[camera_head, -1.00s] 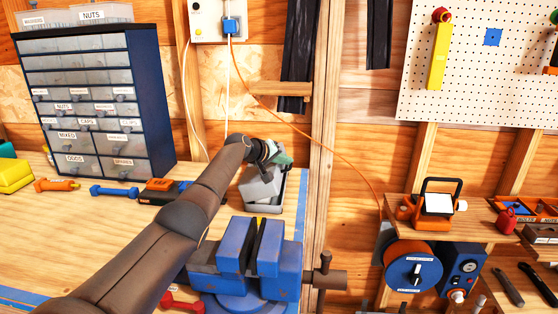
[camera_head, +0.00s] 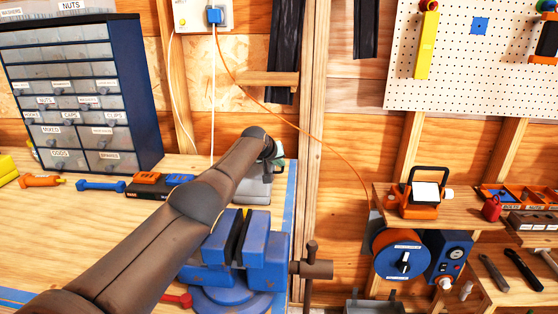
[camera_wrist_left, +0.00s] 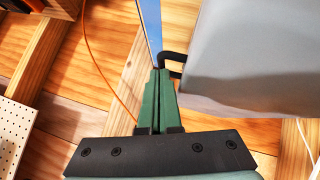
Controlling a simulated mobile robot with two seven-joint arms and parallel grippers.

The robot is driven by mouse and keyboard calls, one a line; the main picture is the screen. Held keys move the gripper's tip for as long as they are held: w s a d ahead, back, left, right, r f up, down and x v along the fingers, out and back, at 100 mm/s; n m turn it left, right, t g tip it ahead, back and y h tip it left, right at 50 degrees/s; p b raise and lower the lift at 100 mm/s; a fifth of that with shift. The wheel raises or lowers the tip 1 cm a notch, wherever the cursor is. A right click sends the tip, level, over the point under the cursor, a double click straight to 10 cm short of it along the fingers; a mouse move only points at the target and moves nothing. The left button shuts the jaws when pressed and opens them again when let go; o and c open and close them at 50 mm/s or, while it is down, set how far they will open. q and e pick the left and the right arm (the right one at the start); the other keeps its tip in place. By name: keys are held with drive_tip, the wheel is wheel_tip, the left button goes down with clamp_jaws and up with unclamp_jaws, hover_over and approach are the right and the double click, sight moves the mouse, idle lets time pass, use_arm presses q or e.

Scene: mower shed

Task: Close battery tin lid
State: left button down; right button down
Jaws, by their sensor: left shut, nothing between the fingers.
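The grey battery tin (camera_head: 257,190) stands at the back right corner of the workbench, behind the blue vise. My left forearm and wrist cover much of it, so I cannot tell how far its lid is open. In the left wrist view a large smooth grey panel (camera_wrist_left: 250,60), seemingly part of the tin, fills the upper right, with a black loop at its left edge. My left gripper (camera_wrist_left: 158,75) has its green fingers shut and empty, with the tips close beside that loop; contact cannot be told. In the head view the wrist mostly hides the fingers. My right gripper is out of view.
The blue vise (camera_head: 240,250) stands under my left arm at the bench's front right. A drawer cabinet (camera_head: 142,90) stands at the back left. An orange and black box (camera_head: 158,185) lies left of my arm. An orange cord (camera_head: 330,150) hangs along the wall.

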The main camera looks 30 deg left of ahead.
use_arm(q)
drive_tip(key=r+p, duration=0.2)
drive_tip(key=s+r+p, duration=0.1)
drive_tip(key=r, duration=0.2)
drive_tip(key=shift+s+a+p, duration=0.15)
drive_tip(key=shift+a+p, duration=0.05)
drive_tip(key=shift+p, duration=0.2)
drive_tip(key=v, duration=0.8)
drive_tip(key=shift+d+r+b, duration=0.25)
drive_tip(key=shift+d+b, duration=0.2)
drive_tip(key=shift+s+f, duration=0.1)
drive_tip(key=shift+s, duration=0.05)
